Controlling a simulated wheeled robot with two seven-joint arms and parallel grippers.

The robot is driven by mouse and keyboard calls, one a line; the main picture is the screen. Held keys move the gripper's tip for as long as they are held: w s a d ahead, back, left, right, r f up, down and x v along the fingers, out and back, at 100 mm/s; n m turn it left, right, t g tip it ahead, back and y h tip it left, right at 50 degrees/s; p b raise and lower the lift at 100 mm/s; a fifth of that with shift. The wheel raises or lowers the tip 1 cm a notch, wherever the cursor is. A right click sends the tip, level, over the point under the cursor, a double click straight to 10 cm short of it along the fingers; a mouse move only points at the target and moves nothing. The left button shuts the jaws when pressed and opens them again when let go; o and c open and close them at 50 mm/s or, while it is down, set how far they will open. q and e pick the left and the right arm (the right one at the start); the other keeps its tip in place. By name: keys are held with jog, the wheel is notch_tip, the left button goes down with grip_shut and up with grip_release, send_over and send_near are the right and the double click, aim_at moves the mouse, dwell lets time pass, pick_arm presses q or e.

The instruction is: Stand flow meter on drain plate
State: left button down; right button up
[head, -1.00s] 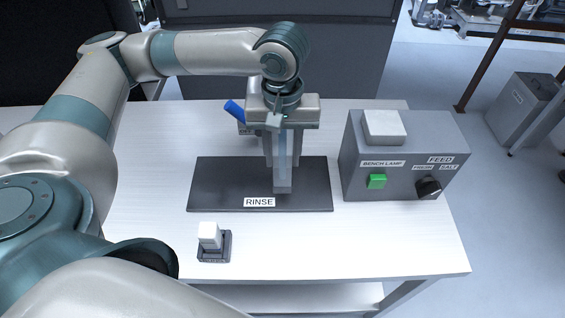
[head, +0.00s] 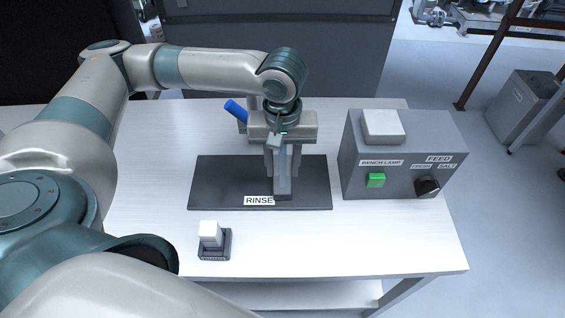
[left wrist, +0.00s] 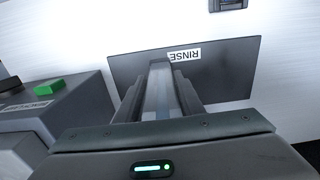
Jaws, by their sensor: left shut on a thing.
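The flow meter (head: 284,186) is a tall, narrow, greyish clear block. My left gripper (head: 282,165) points down and is shut on it, with a finger on either side. The meter stands about upright over the dark flat plate marked RINSE (head: 220,185), which looks like the drain plate. Its lower end overlaps the plate's front part, beside the label; I cannot tell whether it touches. The left wrist view also shows the meter (left wrist: 160,88) between the fingers, with the plate (left wrist: 225,75) beyond. My right gripper is not in view.
A grey control box (head: 400,160) with a green switch, a black knob and a white block on top stands right of the plate. A small dark holder with a white block (head: 210,235) is in front. A blue cylinder (head: 236,111) shows behind the gripper. The table's left is clear.

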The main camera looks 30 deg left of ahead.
pick_arm(q)
jog(key=c, duration=1.2)
grip_release()
notch_tip(320, 180, up, 12)
jog(key=shift+r+b, duration=0.1)
jog(key=shift+b, duration=0.8)
